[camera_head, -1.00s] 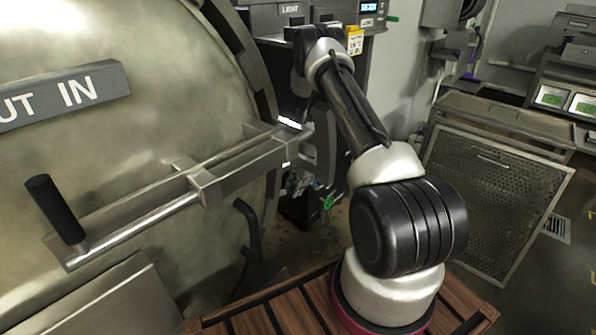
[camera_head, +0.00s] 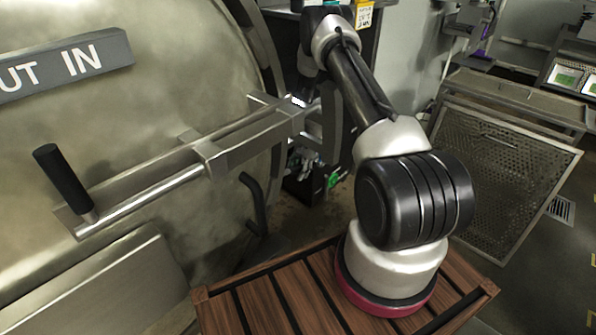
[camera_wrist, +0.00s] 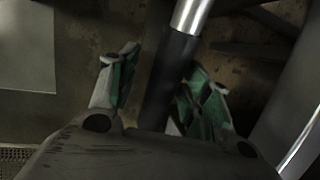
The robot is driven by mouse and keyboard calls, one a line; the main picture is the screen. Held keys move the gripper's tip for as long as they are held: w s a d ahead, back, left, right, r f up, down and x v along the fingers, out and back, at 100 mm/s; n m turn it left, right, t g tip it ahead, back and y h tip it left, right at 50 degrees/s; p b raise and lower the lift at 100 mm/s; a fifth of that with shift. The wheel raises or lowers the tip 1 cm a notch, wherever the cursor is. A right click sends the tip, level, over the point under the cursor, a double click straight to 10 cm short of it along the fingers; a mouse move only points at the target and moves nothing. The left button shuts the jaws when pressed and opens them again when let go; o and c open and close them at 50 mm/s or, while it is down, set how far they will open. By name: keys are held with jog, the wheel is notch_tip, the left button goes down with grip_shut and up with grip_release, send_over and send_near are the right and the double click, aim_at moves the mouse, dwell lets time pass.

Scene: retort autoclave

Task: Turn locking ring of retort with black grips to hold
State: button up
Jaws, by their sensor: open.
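The retort's round steel door (camera_head: 130,150) fills the left of the head view. A metal bar (camera_head: 240,145) runs across it, with a black grip (camera_head: 62,178) standing out at its near left end. In the wrist view my gripper (camera_wrist: 164,64) is open. Its two green-padded fingers stand on either side of a black grip (camera_wrist: 168,85) with a shiny metal shaft (camera_wrist: 190,14). I see a gap at the left finger; contact at the right one is unclear. In the head view my fingers are hard to make out behind the bar's far end.
A slatted wooden platform (camera_head: 290,300) lies under my arm's base. A curved black handle (camera_head: 255,203) sticks out low by the door. A perforated metal panel (camera_head: 505,190) leans at the right. Open floor shows at the far right.

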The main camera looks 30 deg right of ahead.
jog(key=v, duration=1.1)
jog(key=shift+r, duration=0.25)
jog(key=shift+s+d, duration=0.1)
jog(key=shift+s, duration=0.1)
